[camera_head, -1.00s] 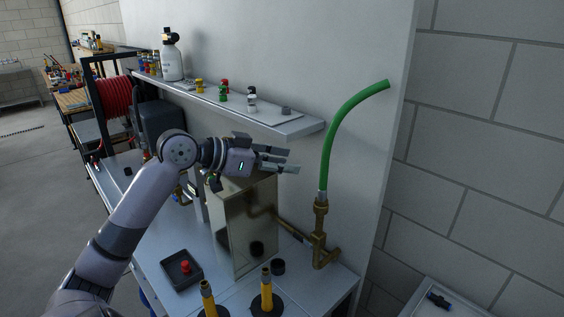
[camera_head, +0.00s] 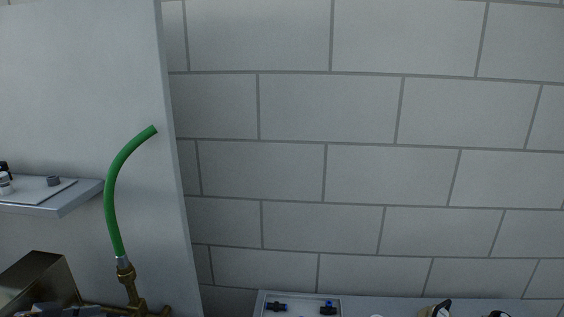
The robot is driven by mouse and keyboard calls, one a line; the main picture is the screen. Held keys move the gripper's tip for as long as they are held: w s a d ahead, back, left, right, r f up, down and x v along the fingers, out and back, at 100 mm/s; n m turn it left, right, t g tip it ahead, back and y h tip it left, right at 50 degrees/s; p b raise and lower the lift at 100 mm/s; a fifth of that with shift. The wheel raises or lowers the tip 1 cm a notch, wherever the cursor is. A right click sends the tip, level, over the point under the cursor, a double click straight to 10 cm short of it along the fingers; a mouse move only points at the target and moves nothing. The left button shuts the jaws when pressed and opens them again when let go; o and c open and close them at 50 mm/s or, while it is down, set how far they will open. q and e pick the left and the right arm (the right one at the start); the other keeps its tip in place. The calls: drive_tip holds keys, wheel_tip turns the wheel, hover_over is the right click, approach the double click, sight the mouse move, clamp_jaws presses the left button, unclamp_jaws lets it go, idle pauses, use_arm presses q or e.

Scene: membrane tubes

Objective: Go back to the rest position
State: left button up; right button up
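A green hose (camera_head: 112,192) curves up from a brass fitting (camera_head: 127,279) in front of the grey panel, with its free end at the upper right. The brass box (camera_head: 35,282) shows at the lower left. Grey parts that look like my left gripper (camera_head: 68,311) are cut off by the bottom edge, in front of the box. Too little of it shows to tell whether it is open or shut. My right gripper is out of view.
A grey shelf (camera_head: 62,202) with small items juts from the panel (camera_head: 80,80) at the left. A tray (camera_head: 262,305) with blue and black fittings lies on a surface at the bottom. A block wall (camera_head: 370,120) fills the rest.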

use_arm(q)
drive_tip(key=s+d+f+g+y, duration=0.1)
drive_tip(key=s+d+f+g, duration=0.1)
drive_tip(key=s+d+f, duration=0.45)
drive_tip(key=s+d+f+g, duration=0.2)
drive_tip(key=s+f, duration=0.1)
drive_tip(key=f, duration=0.6)
drive_tip(key=s+d+f+n+g+y, duration=0.2)
drive_tip(key=s+d+f, duration=0.2)
drive_tip(key=s+d, duration=0.65)
drive_tip(key=s+a+f+g+b, duration=0.1)
drive_tip(key=s+f+b, duration=0.15)
drive_tip(key=f, duration=1.35)
drive_tip(key=s+a+f+b, duration=0.1)
drive_tip(key=f+b, duration=0.2)
drive_tip(key=f, duration=1.3)
drive_tip(key=s+a+f+b, duration=0.1)
drive_tip(key=s+f+b, duration=0.1)
drive_tip(key=s+f, duration=0.6)
drive_tip(key=s+a+f+g+b, duration=0.1)
drive_tip(key=s+f, duration=0.7)
drive_tip(key=f, duration=0.3)
drive_tip(key=shift+a+f+m+g+b, duration=0.25)
drive_tip(key=shift+a+m+g+b, duration=0.05)
drive_tip(key=shift+a+b, duration=0.1)
drive_tip(key=shift+s, duration=0.1)
